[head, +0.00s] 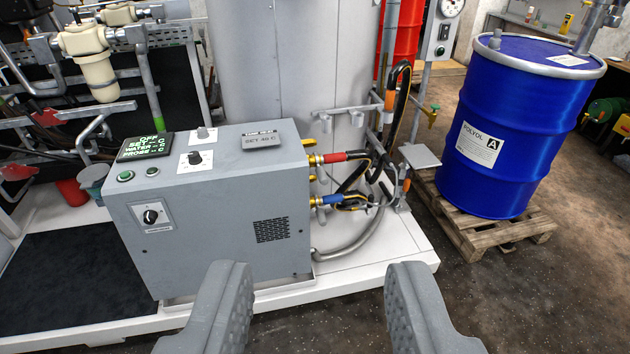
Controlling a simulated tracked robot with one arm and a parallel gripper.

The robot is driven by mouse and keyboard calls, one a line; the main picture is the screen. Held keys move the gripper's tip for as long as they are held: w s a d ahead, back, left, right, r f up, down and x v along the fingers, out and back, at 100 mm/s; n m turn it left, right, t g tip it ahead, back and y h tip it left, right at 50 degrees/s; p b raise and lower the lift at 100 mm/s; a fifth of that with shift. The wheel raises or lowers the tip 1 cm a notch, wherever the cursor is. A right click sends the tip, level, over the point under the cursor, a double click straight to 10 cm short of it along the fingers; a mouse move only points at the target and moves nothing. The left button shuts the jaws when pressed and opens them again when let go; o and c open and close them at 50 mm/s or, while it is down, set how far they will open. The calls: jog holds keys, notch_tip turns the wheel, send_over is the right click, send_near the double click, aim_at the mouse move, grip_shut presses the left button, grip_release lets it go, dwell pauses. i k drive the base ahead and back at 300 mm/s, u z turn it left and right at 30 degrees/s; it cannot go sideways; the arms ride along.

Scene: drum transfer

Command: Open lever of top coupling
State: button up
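The top coupling (322,158) is brass with a red sleeve behind it. It sits on the right side of the grey control box (206,225), joined to a black hose. A small yellow lever (309,142) shows just above it; its exact position is too small to tell. A lower coupling (322,201) with a blue sleeve sits beneath it, with another small yellow piece (312,178) between them. My gripper (320,278) is open and empty, its two grey fingers wide apart at the bottom of the picture. It is nearer to me than the couplings and touches nothing.
Black hoses (396,95) loop up right of the couplings past a grey bracket (350,109). A blue drum (515,120) stands on a wooden pallet (470,235) at the right. Piping with a beige filter (92,62) fills the left. The floor at the lower right is clear.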

aim_at(323, 178)
jog(key=u, duration=0.35)
jog(key=i, duration=1.1)
jog(key=z, duration=0.5)
